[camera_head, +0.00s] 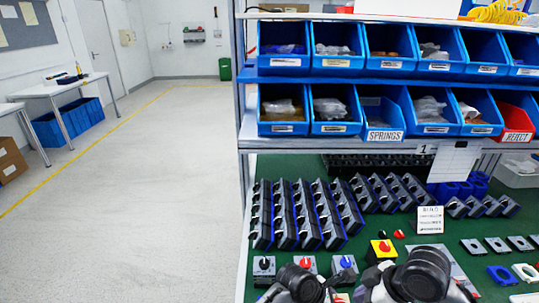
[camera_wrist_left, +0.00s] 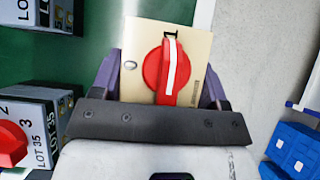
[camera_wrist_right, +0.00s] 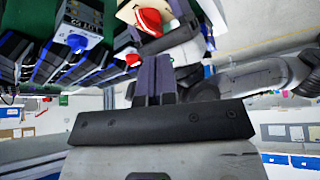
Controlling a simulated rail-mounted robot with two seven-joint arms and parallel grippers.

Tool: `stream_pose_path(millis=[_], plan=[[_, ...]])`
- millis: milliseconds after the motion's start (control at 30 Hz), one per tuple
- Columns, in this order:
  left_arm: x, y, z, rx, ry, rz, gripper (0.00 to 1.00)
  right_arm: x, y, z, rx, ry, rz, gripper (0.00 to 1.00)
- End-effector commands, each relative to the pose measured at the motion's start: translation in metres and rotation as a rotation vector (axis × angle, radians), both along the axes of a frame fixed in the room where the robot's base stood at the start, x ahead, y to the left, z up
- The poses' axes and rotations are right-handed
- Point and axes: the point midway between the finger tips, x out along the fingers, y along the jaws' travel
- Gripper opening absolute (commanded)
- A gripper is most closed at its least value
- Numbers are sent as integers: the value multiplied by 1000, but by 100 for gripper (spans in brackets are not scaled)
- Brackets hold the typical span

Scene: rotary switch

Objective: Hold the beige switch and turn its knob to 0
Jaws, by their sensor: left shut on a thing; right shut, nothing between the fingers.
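The beige switch (camera_wrist_left: 138,55) is held between the two purple fingers of my left gripper (camera_wrist_left: 157,72). Its red knob (camera_wrist_left: 155,75) has a white line running nearly upright in that view, its upper end by the printed 1. In the head view both grippers are low at the bottom edge and the switch is mostly hidden.
On the green bench stand a yellow switch with a red knob (camera_head: 382,250) and grey switches with black, red and blue knobs (camera_head: 344,265). Racks of dark switches (camera_head: 300,215) fill the bench behind. Blue bins (camera_head: 340,110) and a red reject bin (camera_head: 517,122) are above.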

Motion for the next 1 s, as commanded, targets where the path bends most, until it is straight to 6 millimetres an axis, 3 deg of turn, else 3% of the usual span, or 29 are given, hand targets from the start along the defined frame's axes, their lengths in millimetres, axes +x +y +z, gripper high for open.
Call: stream_pose_path(millis=[33, 600, 1000], plan=[[-2, 4, -11, 17, 10, 1, 43, -1, 0, -3, 1, 1, 0, 0], [-2, 4, -11, 17, 9, 0, 43, 0, 0, -59, 0, 2, 0, 0], [-2, 4, -11, 17, 9, 0, 43, 0, 0, -70, 0, -1, 0, 0]])
